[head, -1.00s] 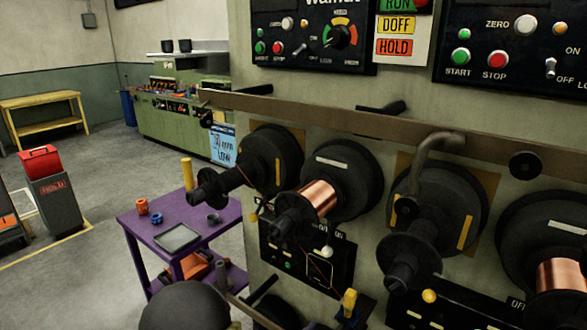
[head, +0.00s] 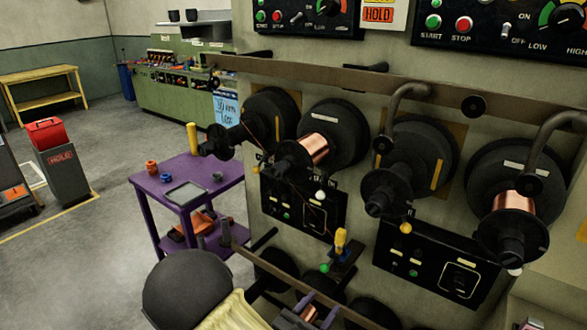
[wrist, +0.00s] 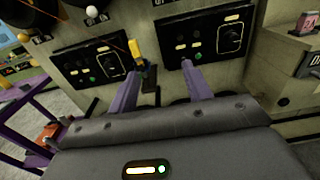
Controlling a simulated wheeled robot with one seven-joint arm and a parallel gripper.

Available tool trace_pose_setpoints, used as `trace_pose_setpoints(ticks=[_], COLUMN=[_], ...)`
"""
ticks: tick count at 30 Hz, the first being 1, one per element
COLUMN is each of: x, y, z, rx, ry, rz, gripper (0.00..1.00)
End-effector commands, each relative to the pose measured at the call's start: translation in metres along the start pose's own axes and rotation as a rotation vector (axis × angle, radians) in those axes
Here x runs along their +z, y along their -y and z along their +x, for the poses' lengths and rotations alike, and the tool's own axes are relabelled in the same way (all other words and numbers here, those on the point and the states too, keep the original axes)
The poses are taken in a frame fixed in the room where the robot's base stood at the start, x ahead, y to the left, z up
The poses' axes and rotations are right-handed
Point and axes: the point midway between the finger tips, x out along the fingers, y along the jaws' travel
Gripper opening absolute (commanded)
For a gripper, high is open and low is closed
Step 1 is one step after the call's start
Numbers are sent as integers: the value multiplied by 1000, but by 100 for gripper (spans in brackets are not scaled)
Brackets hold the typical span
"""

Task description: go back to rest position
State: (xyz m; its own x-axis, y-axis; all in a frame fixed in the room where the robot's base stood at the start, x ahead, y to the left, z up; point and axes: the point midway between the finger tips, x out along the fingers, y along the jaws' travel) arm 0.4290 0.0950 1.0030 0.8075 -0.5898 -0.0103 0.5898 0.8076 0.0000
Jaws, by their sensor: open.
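My gripper (wrist: 165,66) shows in the wrist view with its two purple fingers apart and nothing between them. It points towards the lower front of the spool machine. A yellow lever (wrist: 135,50) on a black bracket appears beyond the left fingertip; I cannot tell the exact gap. In the head view, purple finger parts (head: 318,303) show at the bottom edge, below the lever (head: 340,241) and in front of the lower spools.
Black control panels (head: 435,262) sit below. A purple cart (head: 143,185) stands to the left. Open floor (head: 85,250) lies farther left.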

Motion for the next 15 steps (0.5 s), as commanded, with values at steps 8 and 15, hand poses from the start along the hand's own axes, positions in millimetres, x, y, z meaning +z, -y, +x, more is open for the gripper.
trace_pose_setpoints(ticks=[8,15], x=[5,7], y=[39,85], z=[13,17], rx=[-195,-436], ry=[-70,-166], rz=[72,179], gripper=[50,50])
